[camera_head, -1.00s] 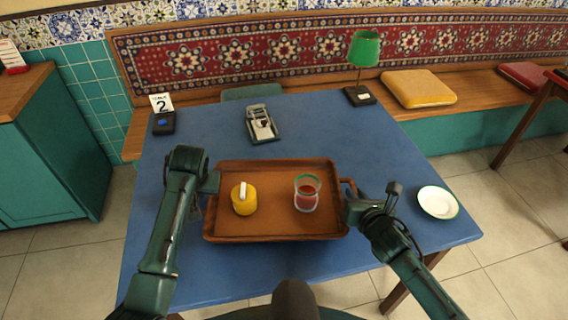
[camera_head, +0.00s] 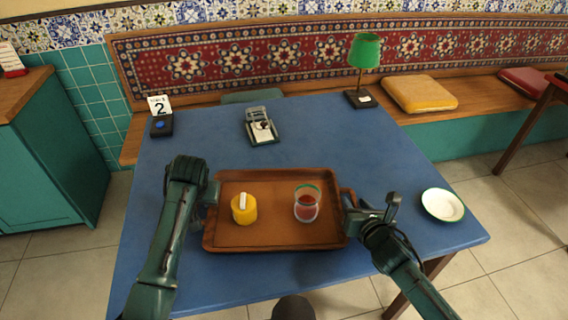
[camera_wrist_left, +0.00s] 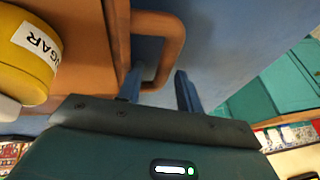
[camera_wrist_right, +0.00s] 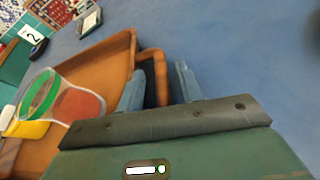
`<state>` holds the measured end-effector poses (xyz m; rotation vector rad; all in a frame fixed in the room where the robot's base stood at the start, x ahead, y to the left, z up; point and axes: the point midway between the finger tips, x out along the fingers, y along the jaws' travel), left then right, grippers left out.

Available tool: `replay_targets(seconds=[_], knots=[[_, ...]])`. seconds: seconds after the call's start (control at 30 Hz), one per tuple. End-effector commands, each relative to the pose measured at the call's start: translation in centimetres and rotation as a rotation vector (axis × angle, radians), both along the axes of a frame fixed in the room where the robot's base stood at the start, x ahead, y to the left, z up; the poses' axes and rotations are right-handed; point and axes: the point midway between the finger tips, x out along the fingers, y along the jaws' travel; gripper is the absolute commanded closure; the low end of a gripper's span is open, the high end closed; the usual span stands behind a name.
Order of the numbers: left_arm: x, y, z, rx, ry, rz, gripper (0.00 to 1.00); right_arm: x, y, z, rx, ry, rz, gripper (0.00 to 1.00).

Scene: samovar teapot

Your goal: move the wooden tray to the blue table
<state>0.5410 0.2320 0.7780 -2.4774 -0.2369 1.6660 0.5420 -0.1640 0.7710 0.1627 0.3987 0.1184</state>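The brown wooden tray (camera_head: 275,240) appears to rest on the blue table (camera_head: 300,130), near its front edge. It carries a yellow sugar pot (camera_head: 244,208) with a white top, and a glass of red drink (camera_head: 306,203) with a green rim. Both stand upright. My left gripper (camera_wrist_left: 158,80) is open at the tray's left handle (camera_wrist_left: 172,45), its fingers on either side of the bar with gaps visible. My right gripper (camera_wrist_right: 160,78) is open at the right handle (camera_wrist_right: 155,62), fingers likewise astride the bar and apart from it.
A white saucer (camera_head: 442,204) lies to the right of my right gripper. The table middle behind the tray is clear.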

Motion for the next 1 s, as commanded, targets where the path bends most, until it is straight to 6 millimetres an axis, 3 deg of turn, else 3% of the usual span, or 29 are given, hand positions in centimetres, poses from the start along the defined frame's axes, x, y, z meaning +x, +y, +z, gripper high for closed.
replay_targets(seconds=[0.17, 0.63, 0.87, 1.0], knots=[[-0.4, -0.2, 1.1, 0.000, -0.003, -0.001, 0.64, 0.0, -0.1, 0.0, 0.000, 0.000, -0.001, 0.64], [-3.8, -2.2, 9.3, -0.002, -0.003, 0.000, 0.64, 0.0, -0.1, 0.0, -0.001, 0.000, -0.001, 0.64], [-4.4, -2.5, 10.8, 0.000, 0.000, 0.000, 0.64, -0.2, -0.1, 0.1, -0.002, 0.000, -0.001, 0.64], [-4.5, -2.6, 10.9, 0.000, 0.000, 0.000, 0.64, -1.6, -0.4, 0.6, -0.003, 0.000, 0.000, 0.64]])
